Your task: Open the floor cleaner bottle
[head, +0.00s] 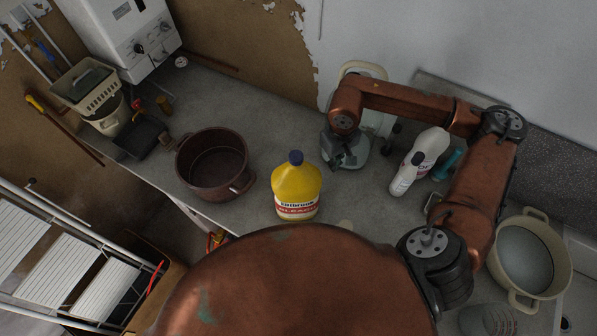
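A yellow bottle (297,187) with a dark blue cap (296,157) stands upright on the grey worktop, near the middle of the head view. Its label has a red band, but I cannot read it surely as floor cleaner. The cap is on the bottle. My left gripper is not in view.
A dark red pot (213,165) stands left of the bottle. A cream pot (529,258) is at the far right. The worktop (262,130) is clear behind the bottle.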

